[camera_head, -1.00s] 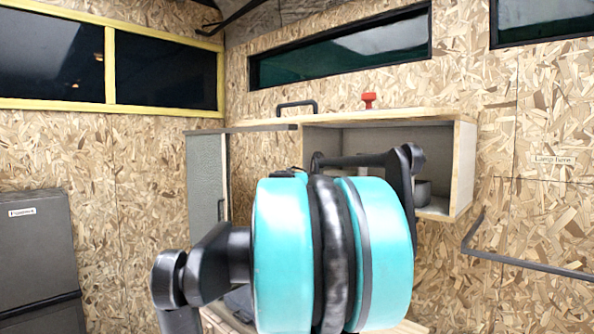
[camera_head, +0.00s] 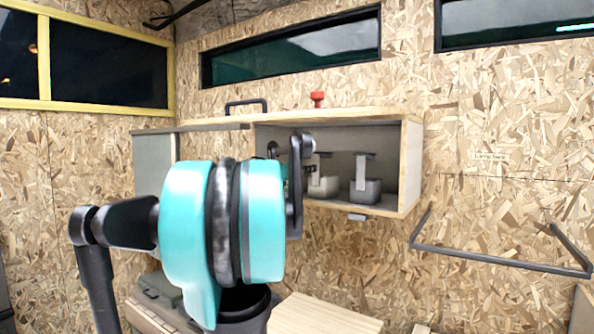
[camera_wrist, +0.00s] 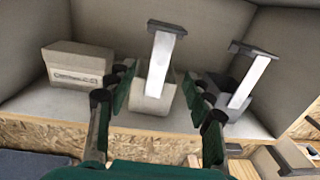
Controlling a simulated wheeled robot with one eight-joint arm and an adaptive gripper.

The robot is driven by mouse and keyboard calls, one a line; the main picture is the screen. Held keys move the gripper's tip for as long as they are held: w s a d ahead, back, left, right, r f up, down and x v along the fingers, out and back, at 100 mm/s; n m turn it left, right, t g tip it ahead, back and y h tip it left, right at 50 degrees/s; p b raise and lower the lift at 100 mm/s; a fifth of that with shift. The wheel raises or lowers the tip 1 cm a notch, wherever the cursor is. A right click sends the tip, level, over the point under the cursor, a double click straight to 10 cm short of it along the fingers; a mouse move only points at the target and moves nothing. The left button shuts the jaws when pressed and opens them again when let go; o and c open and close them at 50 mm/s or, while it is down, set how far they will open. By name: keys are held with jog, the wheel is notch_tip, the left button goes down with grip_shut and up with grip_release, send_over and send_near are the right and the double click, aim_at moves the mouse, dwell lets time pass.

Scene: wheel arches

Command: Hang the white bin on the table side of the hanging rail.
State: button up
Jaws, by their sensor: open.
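The white bin (camera_wrist: 152,99), a pale open box with an upright white hanger and a grey hook top, stands in the wall cabinet. In the head view the white bin (camera_head: 324,187) is partly behind my arm. My gripper (camera_wrist: 161,86) is open, one finger on each side of the white bin in the wrist picture. I cannot tell whether the fingers touch it. The hanging rail (camera_head: 497,261) is a dark bar on two wall arms, right of the cabinet. A wooden table top (camera_head: 318,316) shows at the bottom, left of the rail.
A darker grey bin (camera_wrist: 234,97) with a similar hanger stands right of the white bin. A pale labelled box (camera_wrist: 78,66) stands left of it. The cabinet (camera_head: 412,165) has a side wall close to the grey bin. A red object (camera_head: 317,98) sits on top.

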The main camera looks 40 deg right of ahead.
aim_at(316, 159)
jog(key=shift+x, duration=4.2)
jog(key=shift+s, duration=0.1)
jog(key=shift+c, duration=0.3)
grip_shut()
jog(key=shift+r, duration=0.15)
jog(key=shift+r, duration=1.1)
